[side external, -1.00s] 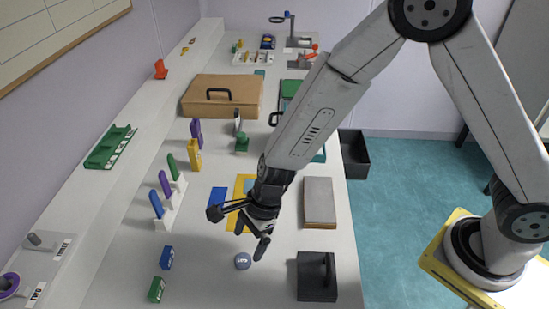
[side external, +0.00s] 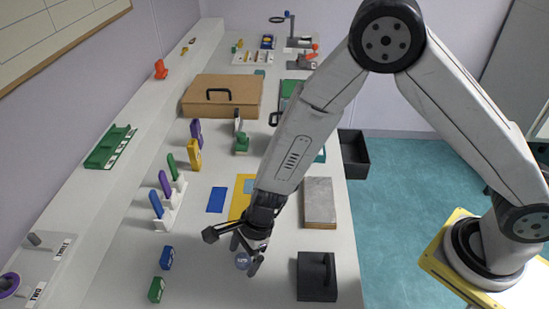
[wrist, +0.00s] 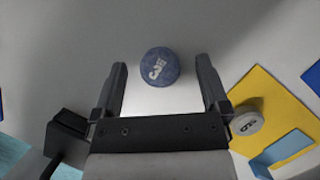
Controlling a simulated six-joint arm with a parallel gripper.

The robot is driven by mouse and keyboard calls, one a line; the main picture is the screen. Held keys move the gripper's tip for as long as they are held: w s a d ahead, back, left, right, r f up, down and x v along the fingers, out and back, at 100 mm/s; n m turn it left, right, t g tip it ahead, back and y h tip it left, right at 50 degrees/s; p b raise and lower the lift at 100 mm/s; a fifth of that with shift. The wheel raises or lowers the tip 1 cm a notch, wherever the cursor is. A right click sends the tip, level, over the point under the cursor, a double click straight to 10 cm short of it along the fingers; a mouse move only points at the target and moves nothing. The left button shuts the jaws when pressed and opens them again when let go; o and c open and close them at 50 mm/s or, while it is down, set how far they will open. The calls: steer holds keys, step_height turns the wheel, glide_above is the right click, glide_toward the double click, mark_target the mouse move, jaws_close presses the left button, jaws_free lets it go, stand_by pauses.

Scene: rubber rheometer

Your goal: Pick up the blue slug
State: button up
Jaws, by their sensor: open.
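The blue slug (wrist: 160,67) is a small round grey-blue piece with white marking. In the wrist view it lies ahead of the crossbar, between the fingertips, with a gap on each side. My gripper (wrist: 161,72) is open and empty. In the side external view the slug (side external: 242,262) is on the white bench, and my gripper (side external: 246,256) is low over it, its fingers partly covering it. I cannot tell the exact height of the fingertips above the bench.
A yellow mat (wrist: 272,88) with a pale round slug (wrist: 246,121) lies right of the fingers in the wrist view. Blue (side external: 167,257) and green (side external: 157,290) blocks stand to the left.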

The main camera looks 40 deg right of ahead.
steer(key=shift+c, duration=0.2)
stand_by(0.3)
jaws_close()
steer(key=shift+r, duration=0.1)
steer(key=shift+r, duration=0.6)
steer(key=s+d+r, duration=0.7)
steer(key=s+r, duration=0.4)
steer(key=s, duration=0.1)
steer(key=shift+r, duration=0.3)
steer(key=shift+s, duration=0.1)
